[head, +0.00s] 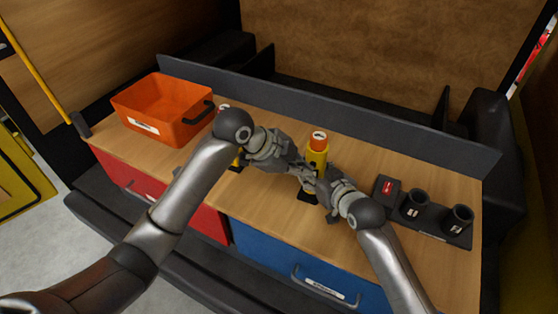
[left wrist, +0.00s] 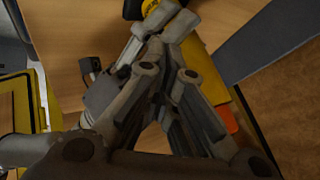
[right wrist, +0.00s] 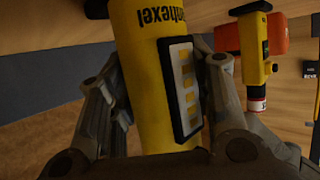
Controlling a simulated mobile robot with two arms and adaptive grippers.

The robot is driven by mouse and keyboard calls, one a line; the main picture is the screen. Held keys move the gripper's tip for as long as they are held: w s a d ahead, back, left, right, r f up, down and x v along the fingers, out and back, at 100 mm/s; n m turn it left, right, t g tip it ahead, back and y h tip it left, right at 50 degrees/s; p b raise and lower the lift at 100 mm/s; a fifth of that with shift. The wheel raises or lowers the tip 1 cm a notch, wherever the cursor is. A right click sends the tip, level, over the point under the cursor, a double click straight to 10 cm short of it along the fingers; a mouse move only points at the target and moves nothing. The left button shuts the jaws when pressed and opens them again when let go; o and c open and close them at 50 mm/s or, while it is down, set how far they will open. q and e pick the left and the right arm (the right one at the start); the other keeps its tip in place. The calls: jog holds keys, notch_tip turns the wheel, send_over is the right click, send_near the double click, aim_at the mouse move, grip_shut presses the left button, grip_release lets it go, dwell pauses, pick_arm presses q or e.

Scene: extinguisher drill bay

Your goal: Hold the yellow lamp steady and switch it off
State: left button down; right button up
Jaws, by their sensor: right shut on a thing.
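The yellow lamp (head: 318,158) stands upright on the wooden worktop, with an orange top. In the right wrist view the lamp (right wrist: 150,60) shows dark lettering and a black-framed panel with yellow strips. My right gripper (head: 318,184) is shut on the lamp's body, with fingers on both sides of it. My left gripper (head: 304,174) is beside the lamp on its left, its fingers drawn together. In the left wrist view the lamp (left wrist: 152,6) is just past those fingertips; I cannot tell whether they touch it. The lamp's switch cannot be made out.
An orange bin (head: 163,104) stands at the back left. A second yellow device (right wrist: 252,45) stands partly behind my left arm. A black holder with two cups (head: 440,223) and a small red-labelled box (head: 386,190) are at the right. A dark ledge (head: 345,118) runs along the back.

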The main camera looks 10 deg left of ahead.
jog(key=shift+f, duration=0.1)
pick_arm(q)
jog(key=s+f+v, duration=0.1)
jog(key=s+v, duration=0.1)
jog(key=v, duration=0.9)
jog(key=shift+a, duration=0.1)
pick_arm(e)
jog(key=o, duration=1.5)
pick_arm(q)
jog(key=shift+w+f, duration=0.1)
pick_arm(e)
jog(key=shift+s, duration=0.1)
jog(key=v, duration=1.2)
